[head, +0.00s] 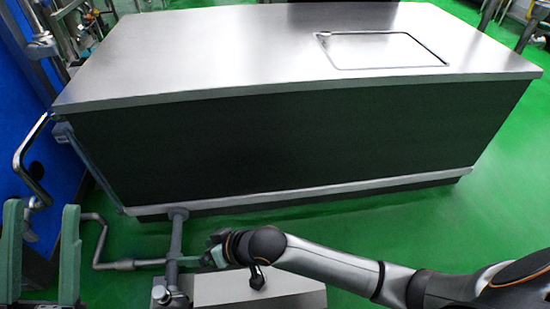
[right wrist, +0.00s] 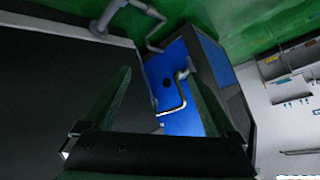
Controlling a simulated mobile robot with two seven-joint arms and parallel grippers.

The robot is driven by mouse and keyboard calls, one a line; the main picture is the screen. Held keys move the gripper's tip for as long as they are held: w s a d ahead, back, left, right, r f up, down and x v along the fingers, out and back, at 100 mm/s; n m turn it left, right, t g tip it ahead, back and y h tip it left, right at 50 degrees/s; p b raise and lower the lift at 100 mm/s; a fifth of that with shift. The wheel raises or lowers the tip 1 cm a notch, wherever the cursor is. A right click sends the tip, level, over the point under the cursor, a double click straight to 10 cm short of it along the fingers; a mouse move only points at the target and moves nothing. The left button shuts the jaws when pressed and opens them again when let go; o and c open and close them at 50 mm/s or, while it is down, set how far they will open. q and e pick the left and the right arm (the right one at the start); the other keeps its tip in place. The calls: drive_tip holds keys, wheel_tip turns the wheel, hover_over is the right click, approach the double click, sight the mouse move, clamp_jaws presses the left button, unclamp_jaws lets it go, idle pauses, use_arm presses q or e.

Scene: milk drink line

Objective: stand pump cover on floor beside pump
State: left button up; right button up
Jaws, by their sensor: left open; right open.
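A pale metal box-like cover (head: 290,300) shows at the bottom of the head view, partly cut off by the frame. I take it for the pump cover, but cannot be sure. Grey piping with an upright T-shaped piece (head: 177,235) stands at its left; the pump itself is not clearly seen. My left gripper (head: 42,208) is open at the lower left, its two grey-green fingers apart and nothing visible between them. My right gripper (head: 212,255) is beside the piping, above the cover's back edge. In the right wrist view its fingers (right wrist: 158,72) are apart, with no object visibly gripped.
A large dark cabinet (head: 290,140) with a steel top (head: 220,45) and an inset panel fills the middle. A blue wall or panel (head: 20,130) with a bent metal pipe (head: 30,150) stands left. Green floor (head: 400,235) is clear in front of the cabinet and to its right.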

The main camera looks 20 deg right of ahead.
wheel_tip(320, 180, up, 13)
drive_tip(key=d+t+y, duration=0.2)
drive_tip(key=t+y, duration=0.1)
drive_tip(key=t, duration=0.3)
drive_tip(key=s+d+r+n+t+y, duration=0.2)
drive_tip(key=s+d+r+n+t, duration=0.2)
drive_tip(key=r, duration=0.7)
drive_tip(key=s+d+r+n+t+y, duration=0.2)
drive_tip(key=s+d+r+n+t, duration=0.2)
drive_tip(key=s+d+r, duration=0.3)
wheel_tip(320, 180, up, 5)
drive_tip(key=shift+s+d+f+t+y, duration=0.1)
drive_tip(key=shift+s+d+t+y, duration=0.1)
drive_tip(key=shift+s+t+y, duration=0.3)
use_arm(q)
drive_tip(key=shift+f, duration=0.1)
use_arm(e)
drive_tip(key=shift+w, duration=0.1)
